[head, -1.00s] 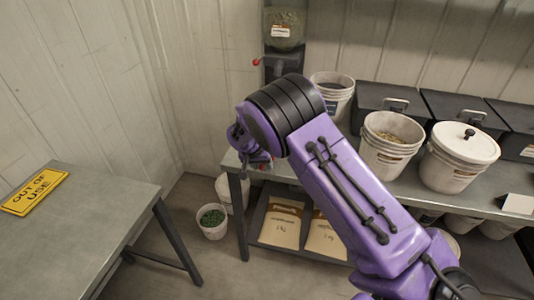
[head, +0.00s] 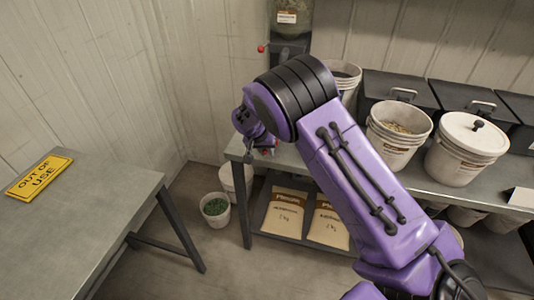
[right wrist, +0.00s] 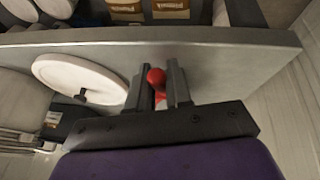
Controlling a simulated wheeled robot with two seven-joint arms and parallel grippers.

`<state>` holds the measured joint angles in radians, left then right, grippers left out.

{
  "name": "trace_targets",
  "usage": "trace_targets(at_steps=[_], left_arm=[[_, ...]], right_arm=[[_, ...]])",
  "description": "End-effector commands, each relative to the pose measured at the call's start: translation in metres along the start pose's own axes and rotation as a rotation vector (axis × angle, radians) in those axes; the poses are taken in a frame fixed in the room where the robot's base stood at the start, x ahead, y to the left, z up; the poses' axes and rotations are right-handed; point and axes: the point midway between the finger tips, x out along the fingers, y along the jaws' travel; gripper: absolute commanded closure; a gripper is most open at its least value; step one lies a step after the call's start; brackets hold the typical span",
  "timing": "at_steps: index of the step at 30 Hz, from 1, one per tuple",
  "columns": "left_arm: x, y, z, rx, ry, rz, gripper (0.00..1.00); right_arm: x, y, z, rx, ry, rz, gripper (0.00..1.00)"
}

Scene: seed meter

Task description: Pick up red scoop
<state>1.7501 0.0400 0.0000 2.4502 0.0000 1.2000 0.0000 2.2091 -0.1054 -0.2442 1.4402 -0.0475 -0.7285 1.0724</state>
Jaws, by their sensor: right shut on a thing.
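In the right wrist view my right gripper (right wrist: 158,88) is shut on the red scoop (right wrist: 156,77). A rounded red end and a smaller red part show between the two dark fingers; the rest of the scoop is hidden. The grip is close over the grey bench top (right wrist: 225,65). In the head view my purple right arm reaches across the bench to its left end, where a little red shows by the wrist (head: 266,151). The fingers are mostly hidden there. My left gripper is not in view.
A lidded white bucket (head: 466,150), an open bucket (head: 398,142) and black bins (head: 398,96) stand on the bench. A dispenser (head: 290,30) stands behind. Paper bags (head: 284,212) lie below. A bucket of green bits (head: 215,210) is on the floor. A table (head: 100,215) stands left.

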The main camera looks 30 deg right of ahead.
Motion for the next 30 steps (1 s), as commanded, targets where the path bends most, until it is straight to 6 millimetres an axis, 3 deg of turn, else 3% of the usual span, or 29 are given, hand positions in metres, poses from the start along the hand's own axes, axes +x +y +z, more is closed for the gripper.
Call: trace_targets(at_steps=[2, 8, 15, 21, 30], left_arm=[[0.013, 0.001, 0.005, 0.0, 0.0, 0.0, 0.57], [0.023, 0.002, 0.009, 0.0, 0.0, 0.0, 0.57], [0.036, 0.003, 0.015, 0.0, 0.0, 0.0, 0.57], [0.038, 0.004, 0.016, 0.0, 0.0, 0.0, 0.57], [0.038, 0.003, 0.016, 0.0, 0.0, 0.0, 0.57]], right_arm=[[-0.013, 0.003, -0.005, 0.001, 0.006, -0.003, 1.0], [-0.071, 0.043, 0.009, 0.003, 0.006, -0.003, 1.0], [-0.11, 0.09, 0.047, 0.001, 0.004, -0.001, 1.0], [-0.125, 0.108, 0.061, 0.0, 0.002, -0.001, 1.0], [-0.127, 0.11, 0.063, -0.001, 0.001, -0.001, 1.0]])
